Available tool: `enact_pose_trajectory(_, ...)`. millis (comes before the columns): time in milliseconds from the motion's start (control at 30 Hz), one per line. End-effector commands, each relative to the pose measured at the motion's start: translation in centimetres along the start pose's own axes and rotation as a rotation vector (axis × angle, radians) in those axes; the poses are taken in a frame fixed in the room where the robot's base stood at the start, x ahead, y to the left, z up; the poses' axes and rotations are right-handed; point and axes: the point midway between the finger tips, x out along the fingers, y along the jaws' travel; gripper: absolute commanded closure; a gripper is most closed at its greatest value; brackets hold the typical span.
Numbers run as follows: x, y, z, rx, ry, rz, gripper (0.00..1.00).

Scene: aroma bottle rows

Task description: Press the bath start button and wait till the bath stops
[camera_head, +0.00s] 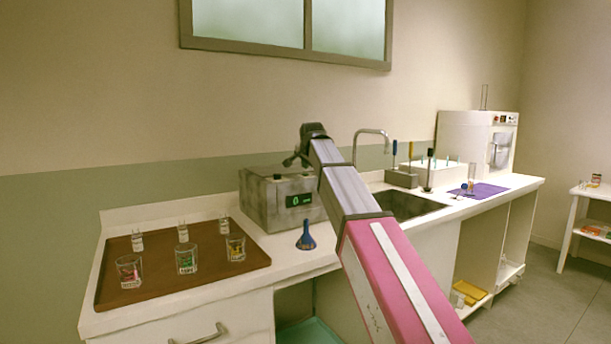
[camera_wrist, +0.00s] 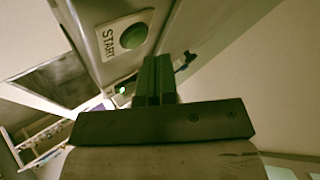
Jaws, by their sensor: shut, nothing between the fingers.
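The bath is a grey metal box (camera_head: 262,203) on the counter, with a dark front display (camera_head: 299,200) showing a green digit that looks like 0. In the wrist view, the green round start button (camera_wrist: 134,36) sits beside a white START label (camera_wrist: 108,43). My gripper (camera_head: 290,161) is over the box top in the head view, with the arm reaching across its right part. In the wrist view my gripper (camera_wrist: 158,60) has its fingers together, empty, just right of and below the button. I cannot tell whether they touch the box. A small green light (camera_wrist: 122,90) glows near the fingers.
A brown tray (camera_head: 190,280) with several small bottles and glasses is at left. A blue funnel (camera_head: 306,238) stands in front of the box. A sink (camera_head: 405,204) with a curved tap (camera_head: 371,133) is to the right. A window is above.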

Motion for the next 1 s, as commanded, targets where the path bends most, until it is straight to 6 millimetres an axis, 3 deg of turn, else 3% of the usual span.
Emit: enact_pose_trajectory(1000,0.77,0.58,0.57,0.000,0.000,0.000,1.00)
